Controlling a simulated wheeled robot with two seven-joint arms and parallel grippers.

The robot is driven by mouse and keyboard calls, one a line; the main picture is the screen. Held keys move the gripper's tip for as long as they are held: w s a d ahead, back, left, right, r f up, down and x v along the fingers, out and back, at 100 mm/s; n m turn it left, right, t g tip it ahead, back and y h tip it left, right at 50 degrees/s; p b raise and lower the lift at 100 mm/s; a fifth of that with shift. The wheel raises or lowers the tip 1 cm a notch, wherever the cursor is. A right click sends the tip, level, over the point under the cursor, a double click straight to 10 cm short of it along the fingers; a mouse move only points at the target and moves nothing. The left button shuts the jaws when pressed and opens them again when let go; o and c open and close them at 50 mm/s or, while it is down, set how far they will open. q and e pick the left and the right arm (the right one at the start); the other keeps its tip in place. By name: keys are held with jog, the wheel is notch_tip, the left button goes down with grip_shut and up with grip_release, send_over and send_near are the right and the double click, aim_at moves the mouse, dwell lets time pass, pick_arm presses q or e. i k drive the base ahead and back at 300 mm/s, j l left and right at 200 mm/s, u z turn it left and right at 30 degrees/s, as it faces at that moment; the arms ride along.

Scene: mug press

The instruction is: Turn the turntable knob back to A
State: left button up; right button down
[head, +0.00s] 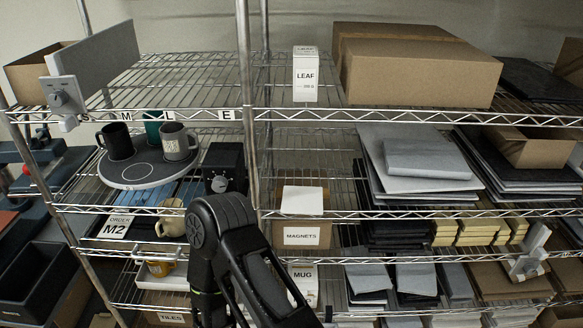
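A round grey turntable (116,180) sits on the middle shelf at the left. A black mug (119,141), a teal mug (153,127) partly hidden behind, and a grey mug (176,143) with a pale label stand on it. Just right of it is a black box (222,158) with a round grey knob (219,184) low on its front. No letter A is readable there, so I cannot tell the knob's setting. A black arm of mine rises from the bottom centre and bends below the box. Neither gripper shows.
A grey panel with another knob (57,99) hangs at the upper left. A beige mug (171,218) and an "ORDER M2" card (115,228) stand below the turntable. A metal post (246,90) rises right of the black box. Cartons and stacked sheets fill the right shelves.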

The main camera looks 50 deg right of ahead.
aim_at(220, 183)
jog(key=z, duration=1.35)
